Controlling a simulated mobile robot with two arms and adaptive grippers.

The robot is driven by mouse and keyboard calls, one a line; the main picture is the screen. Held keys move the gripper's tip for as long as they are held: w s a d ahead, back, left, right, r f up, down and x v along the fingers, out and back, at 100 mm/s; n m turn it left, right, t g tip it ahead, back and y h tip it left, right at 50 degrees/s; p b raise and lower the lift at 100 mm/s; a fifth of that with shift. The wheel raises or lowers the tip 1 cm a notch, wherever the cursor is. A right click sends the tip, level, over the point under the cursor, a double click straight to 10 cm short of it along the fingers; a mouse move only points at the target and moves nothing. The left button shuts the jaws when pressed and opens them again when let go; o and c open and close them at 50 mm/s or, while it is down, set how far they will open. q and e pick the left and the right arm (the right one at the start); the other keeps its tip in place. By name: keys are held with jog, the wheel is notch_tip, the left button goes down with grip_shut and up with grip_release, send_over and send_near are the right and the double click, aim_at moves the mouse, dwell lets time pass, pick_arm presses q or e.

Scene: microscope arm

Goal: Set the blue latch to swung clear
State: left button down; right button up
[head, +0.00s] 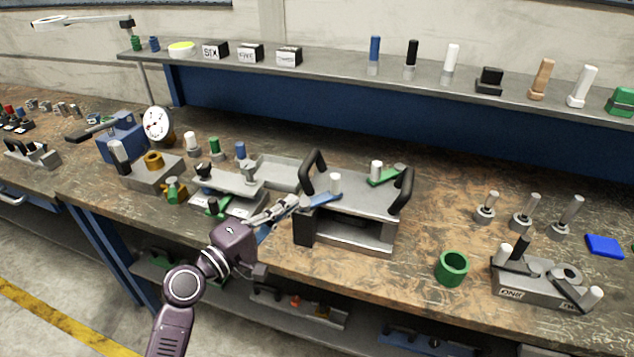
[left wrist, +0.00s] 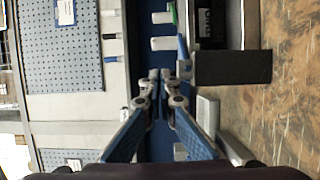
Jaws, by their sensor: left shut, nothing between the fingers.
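The blue latch (head: 322,200) is a flat bar with a white upright peg (head: 336,183) at its right end, on the top left of a grey fixture (head: 360,203) with two black handles. In the left wrist view the blue latch (left wrist: 183,48) shows edge-on beyond the fingertips. My left gripper (head: 294,202) is shut and empty, its tips close to the latch's left end; whether they touch it I cannot tell. The gripper also shows in the left wrist view (left wrist: 160,74). My right gripper is not in view.
A green latch (head: 386,176) lies at the fixture's back right. A grey clamp device (head: 238,181) stands left of my gripper. A green ring (head: 452,267) and a grey block with handles (head: 540,282) stand to the right. The bench between fixture and ring is clear.

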aim_at(318, 194)
pick_arm(q)
jog(key=shift+d, duration=0.1)
jog(key=p+x, duration=0.1)
jog(key=x, duration=0.7)
jog(key=shift+p, duration=0.35)
jog(key=shift+w+d, duration=0.45)
jog(key=shift+w, duration=0.1)
jog(key=shift+w+d, duration=0.15)
jog(key=shift+w, duration=0.05)
jog(key=shift+f, duration=0.1)
